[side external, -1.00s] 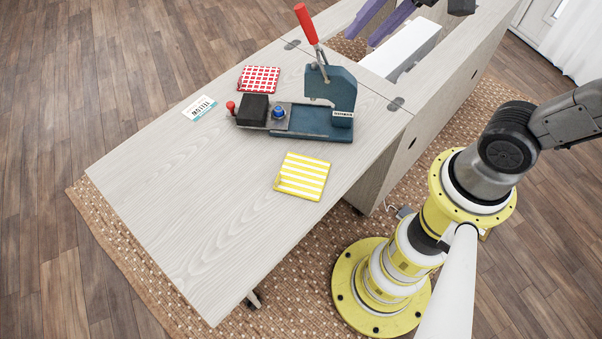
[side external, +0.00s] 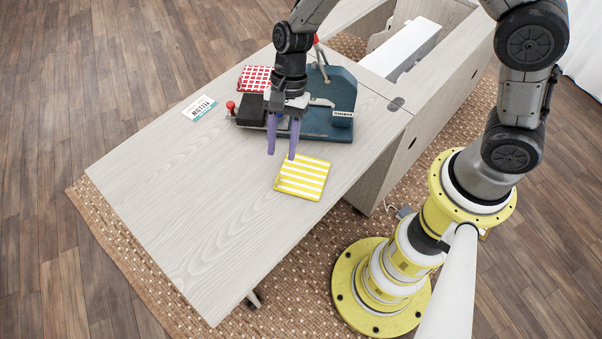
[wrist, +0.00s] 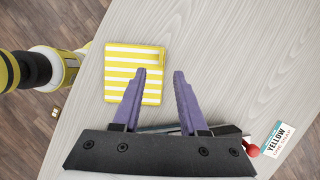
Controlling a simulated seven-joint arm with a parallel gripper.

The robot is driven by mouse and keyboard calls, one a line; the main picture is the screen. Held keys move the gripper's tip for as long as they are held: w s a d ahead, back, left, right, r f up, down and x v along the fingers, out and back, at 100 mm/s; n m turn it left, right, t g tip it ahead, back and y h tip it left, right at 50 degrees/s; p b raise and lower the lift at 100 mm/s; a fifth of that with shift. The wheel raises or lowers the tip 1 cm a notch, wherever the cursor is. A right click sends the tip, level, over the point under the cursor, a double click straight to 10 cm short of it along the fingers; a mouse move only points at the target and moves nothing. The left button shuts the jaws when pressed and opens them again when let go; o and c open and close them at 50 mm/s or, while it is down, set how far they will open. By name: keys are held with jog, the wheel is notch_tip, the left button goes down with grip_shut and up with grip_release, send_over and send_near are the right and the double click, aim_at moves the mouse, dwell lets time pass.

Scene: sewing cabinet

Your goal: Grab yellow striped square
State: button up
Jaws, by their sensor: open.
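The yellow striped square (side external: 305,179) lies flat on the cabinet top near its right edge in the side view. It is yellow and white striped. In the wrist view the square (wrist: 120,68) lies beyond and left of the fingertips, with the left finger overlapping its lower right part. My gripper (side external: 281,156) is open and empty, with two purple fingers pointing down. In the side view the fingertips appear just above and left of the square's upper edge. In the wrist view my gripper (wrist: 160,76) shows a clear gap between its fingers. Its exact height above the cabinet top cannot be told.
A blue press tool (side external: 340,98) with a red-tipped handle stands behind my gripper, partly hidden by it. A red checkered square (side external: 254,78) lies behind it. A label card (side external: 199,108) lies to the left. The cabinet top (side external: 200,210) is clear at front left.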

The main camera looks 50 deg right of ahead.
aim_at(278, 175)
jog(key=shift+x, duration=3.2)
jog(key=shift+w+a+r, duration=0.1)
grip_shut()
